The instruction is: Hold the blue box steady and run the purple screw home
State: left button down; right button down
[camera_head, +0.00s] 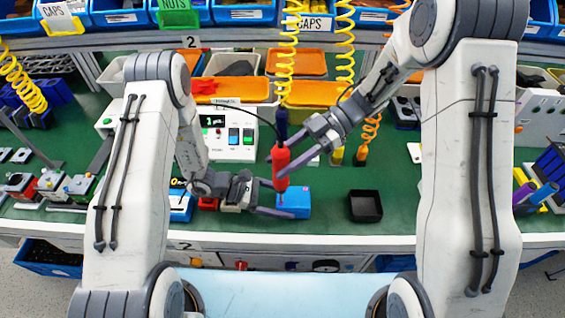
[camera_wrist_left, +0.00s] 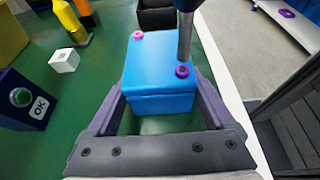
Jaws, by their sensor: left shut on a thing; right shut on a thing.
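The blue box (camera_head: 296,205) sits on the green bench near its front edge, with my left gripper (camera_head: 278,199) shut around its sides. In the left wrist view the box (camera_wrist_left: 158,75) is between both fingers. The purple screw (camera_wrist_left: 183,71) stands at the right corner of the box top. A pink screw (camera_wrist_left: 138,36) is at the far left corner. My right gripper (camera_head: 279,168) is shut on a red screwdriver (camera_head: 281,158), held upright over the box. The driver's metal shaft (camera_wrist_left: 186,38) ends at or just above the purple screw; I cannot tell if they touch.
A black tray (camera_head: 365,206) stands right of the box. A white control unit (camera_head: 228,131) is behind. A yellow coiled cord (camera_head: 287,60) hangs above the driver.

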aim_at(283, 150)
jog(key=shift+r, duration=1.65)
pick_arm(q)
grip_release()
jog(key=shift+a, duration=0.1)
